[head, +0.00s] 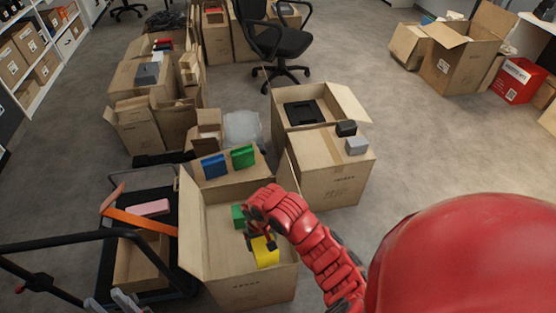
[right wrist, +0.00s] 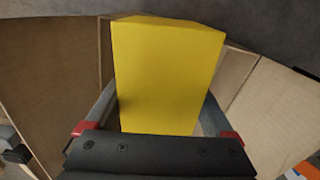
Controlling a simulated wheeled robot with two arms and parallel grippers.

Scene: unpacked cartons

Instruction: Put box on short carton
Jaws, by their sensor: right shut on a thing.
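A yellow box (head: 265,254) hangs in my right gripper (head: 259,236), over the open carton (head: 222,287) at the front. In the right wrist view the yellow box (right wrist: 168,70) fills the space between the two fingers, with cardboard walls around it. A green box (head: 238,216) is inside that open carton. A lower carton (head: 228,184) just behind it bears a blue box (head: 213,166) and a green box (head: 243,156). My left gripper (head: 108,302) shows at the bottom left edge, its pale fingers apart and empty; its arm is out of frame.
A carton (head: 330,180) to the right bears a black and a grey box; an open carton (head: 345,103) stands behind it. Grey floor (head: 430,140) is free on the right.

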